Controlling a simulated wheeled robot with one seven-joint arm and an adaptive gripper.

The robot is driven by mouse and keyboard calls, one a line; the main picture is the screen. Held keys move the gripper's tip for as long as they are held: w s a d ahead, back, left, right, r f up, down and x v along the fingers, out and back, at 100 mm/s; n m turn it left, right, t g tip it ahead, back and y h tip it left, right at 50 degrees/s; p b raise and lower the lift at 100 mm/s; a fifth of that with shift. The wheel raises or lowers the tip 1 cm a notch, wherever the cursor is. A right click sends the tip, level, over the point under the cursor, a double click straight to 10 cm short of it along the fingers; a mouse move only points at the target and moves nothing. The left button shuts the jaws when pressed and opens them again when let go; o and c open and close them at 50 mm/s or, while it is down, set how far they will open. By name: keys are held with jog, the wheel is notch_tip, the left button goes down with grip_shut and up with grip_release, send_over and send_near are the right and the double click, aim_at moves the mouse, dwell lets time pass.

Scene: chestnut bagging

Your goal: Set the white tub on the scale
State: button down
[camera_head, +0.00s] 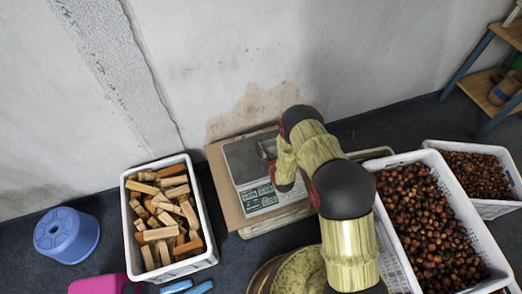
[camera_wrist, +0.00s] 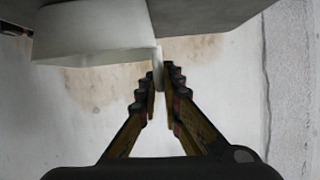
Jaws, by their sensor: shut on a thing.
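The scale (camera_head: 261,197) stands by the wall on a brown board, with a dark grey plate (camera_head: 240,160) and a front panel with green displays. My arm reaches over its right side, and my gripper (camera_wrist: 160,72) is shut on a thin edge of the white tub (camera_wrist: 95,42). In the wrist view the tub extends up and left from the fingertips. A grey flat surface shows above right of it; I cannot tell whether the tub touches it. In the head view my arm hides most of the tub and fingers.
A white crate of wood blocks (camera_head: 130,238) stands left of the scale. White crates of chestnuts (camera_head: 487,238) stand at the right. A blue stool (camera_head: 66,234) is at the far left, and a wooden shelf (camera_head: 490,85) at the upper right. The wall is close behind the scale.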

jog(key=shift+r, duration=0.15)
jog(key=shift+f, duration=0.2)
jog(key=c, duration=2)
grip_release()
jog(key=shift+r, duration=0.1)
